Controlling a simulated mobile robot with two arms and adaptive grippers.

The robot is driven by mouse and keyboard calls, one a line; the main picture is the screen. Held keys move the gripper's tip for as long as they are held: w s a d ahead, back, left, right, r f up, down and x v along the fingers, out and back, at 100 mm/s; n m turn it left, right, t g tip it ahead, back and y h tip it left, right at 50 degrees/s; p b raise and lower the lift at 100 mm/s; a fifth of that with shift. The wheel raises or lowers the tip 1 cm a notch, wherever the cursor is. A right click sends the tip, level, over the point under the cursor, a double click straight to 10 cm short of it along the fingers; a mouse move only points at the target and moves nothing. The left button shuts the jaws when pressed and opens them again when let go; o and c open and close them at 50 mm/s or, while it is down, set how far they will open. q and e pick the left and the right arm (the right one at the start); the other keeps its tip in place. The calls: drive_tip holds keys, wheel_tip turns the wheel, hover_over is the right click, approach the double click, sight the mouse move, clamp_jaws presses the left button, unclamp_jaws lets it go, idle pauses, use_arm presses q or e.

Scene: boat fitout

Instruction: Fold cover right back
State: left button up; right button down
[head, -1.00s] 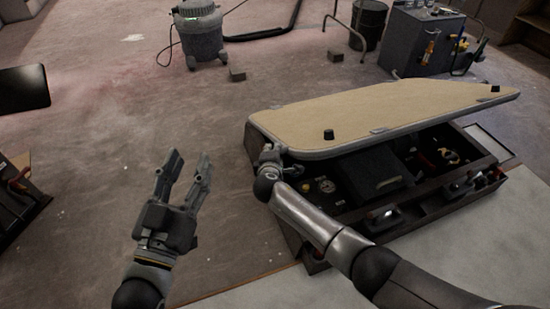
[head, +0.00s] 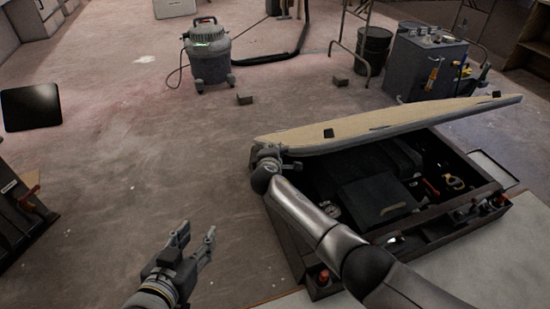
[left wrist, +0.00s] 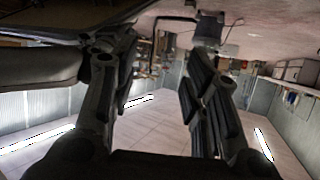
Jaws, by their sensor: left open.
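The cover (head: 390,123) is a tan panel with a pale rim and small dark knobs on top. My left gripper (head: 197,240) is open and empty, over the floor left of the box. Its two spread fingers (left wrist: 158,65) show in the left wrist view with nothing between them.
The box holds dark cases, a gauge and tools. A grey vacuum (head: 207,55), a small block (head: 245,99), a dark bin (head: 373,50) and a grey cabinet (head: 425,62) stand behind. A dark rack (head: 22,215) is at left. Floor between is clear.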

drive_tip(key=shift+w+a+r, duration=0.1)
drive_tip(key=shift+w+r, duration=0.2)
drive_tip(key=shift+r, duration=0.25)
drive_tip(key=c, duration=1.3)
unclamp_jaws()
drive_tip(key=shift+f, duration=0.1)
drive_tip(key=shift+s, duration=0.15)
drive_tip(key=v, duration=1.1)
drive_tip(key=shift+s+r, duration=0.25)
drive_tip(key=shift+s, duration=0.1)
